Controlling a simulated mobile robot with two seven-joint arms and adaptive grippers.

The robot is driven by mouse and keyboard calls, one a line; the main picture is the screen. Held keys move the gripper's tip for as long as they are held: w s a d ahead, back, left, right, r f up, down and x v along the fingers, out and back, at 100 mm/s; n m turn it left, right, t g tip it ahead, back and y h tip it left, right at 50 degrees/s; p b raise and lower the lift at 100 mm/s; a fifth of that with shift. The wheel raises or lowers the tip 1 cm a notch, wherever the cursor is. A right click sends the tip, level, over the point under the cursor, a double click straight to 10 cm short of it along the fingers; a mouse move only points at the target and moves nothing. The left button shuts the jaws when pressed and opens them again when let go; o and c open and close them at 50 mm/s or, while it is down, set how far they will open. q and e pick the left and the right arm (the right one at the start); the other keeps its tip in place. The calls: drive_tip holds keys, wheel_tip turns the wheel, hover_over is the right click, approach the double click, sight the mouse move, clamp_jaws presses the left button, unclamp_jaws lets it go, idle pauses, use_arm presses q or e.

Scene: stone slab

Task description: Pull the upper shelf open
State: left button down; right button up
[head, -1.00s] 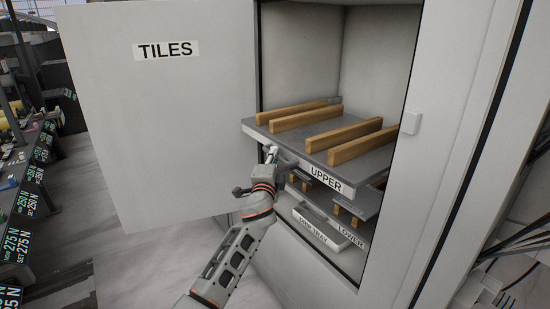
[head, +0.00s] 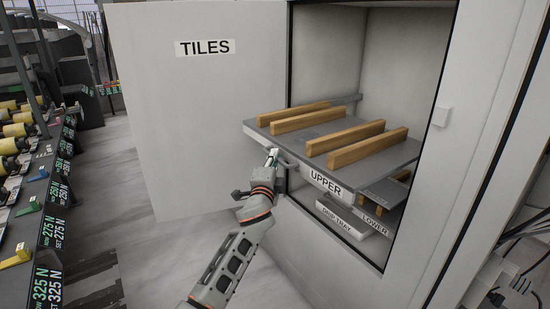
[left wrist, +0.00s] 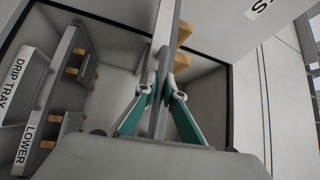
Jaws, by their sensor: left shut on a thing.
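The upper shelf (head: 325,158) is a grey slab labelled UPPER on its front edge, with several wooden bars on top. In the head view it sticks out of the cabinet opening. My left gripper (head: 273,156) is at the left part of the shelf's front, at its handle. In the left wrist view the gripper's two teal-padded fingers (left wrist: 161,88) are closed on a grey bar, the shelf's handle (left wrist: 160,120). The far ends of the fingers are partly hidden in the head view. My right gripper is not in view.
The lower shelf (head: 376,222) and the drip tray (head: 338,217) sit below, also in the left wrist view. The TILES door (head: 190,130) stands open at left. Racks with force readouts (head: 48,230) stand at far left; pale floor lies between.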

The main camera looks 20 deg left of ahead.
use_arm(q)
drive_tip(key=shift+s+f, duration=0.1)
idle(0.3)
drive_tip(key=c, duration=2.1)
unclamp_jaws()
drive_tip(key=shift+c, duration=0.2)
drive_tip(key=s+d+f, duration=0.1)
drive_tip(key=s, duration=1)
drive_tip(key=shift+s+d+f, duration=0.25)
drive_tip(key=shift+s, duration=0.15)
